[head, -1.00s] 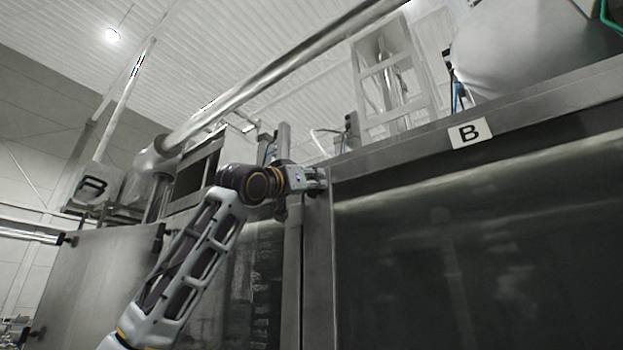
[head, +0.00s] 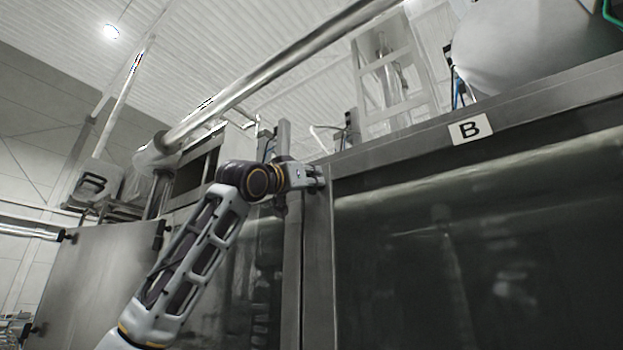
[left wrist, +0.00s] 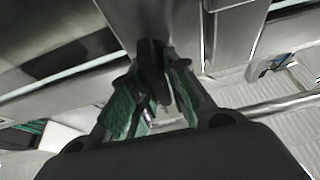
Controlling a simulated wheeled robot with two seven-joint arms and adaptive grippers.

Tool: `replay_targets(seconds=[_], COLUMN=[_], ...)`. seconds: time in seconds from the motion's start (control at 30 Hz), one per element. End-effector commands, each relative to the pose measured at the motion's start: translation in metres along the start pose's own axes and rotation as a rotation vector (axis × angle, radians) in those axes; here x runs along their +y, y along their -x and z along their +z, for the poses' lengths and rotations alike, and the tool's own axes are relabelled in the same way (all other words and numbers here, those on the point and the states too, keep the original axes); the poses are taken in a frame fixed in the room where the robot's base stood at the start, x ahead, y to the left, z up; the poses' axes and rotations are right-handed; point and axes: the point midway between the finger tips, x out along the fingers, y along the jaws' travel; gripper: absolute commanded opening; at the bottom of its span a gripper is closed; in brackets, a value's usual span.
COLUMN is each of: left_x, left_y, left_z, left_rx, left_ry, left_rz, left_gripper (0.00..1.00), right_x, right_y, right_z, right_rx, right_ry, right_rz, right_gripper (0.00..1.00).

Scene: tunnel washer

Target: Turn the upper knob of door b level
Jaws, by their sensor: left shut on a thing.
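Door B (head: 480,240) is the large dark panel on the right in the head view, with a white "B" label (head: 470,129) on the frame above it. My left gripper (head: 320,179) is at the upper left corner of that door's frame. In the left wrist view its green-padded fingers (left wrist: 156,88) are on both sides of the dark upper knob (left wrist: 151,58), shut on it. The knob's outer end is between the fingers, and its exact angle is hard to tell. In the head view the knob is hidden by the gripper. My right gripper is not in view.
A metal post (head: 318,270) runs down beside the door's left edge. A thick pipe (head: 270,82) slants above my left arm. Another steel door (head: 95,275) stands at the left. A white ladder-like frame (head: 395,85) rises behind the top edge.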

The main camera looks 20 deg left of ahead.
Motion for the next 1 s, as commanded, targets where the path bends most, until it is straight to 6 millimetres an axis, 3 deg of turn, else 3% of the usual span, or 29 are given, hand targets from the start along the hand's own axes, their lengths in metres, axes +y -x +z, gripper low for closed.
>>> replay_targets(seconds=[1.0], left_x=[0.0030], left_y=[0.0000], left_z=[0.0007], left_rx=[0.000], left_ry=[-0.389], left_rz=[0.163], left_gripper=[0.00], right_x=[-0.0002], right_y=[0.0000], right_z=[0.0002], right_rx=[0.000], right_ry=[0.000], right_rz=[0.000], right_gripper=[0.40])
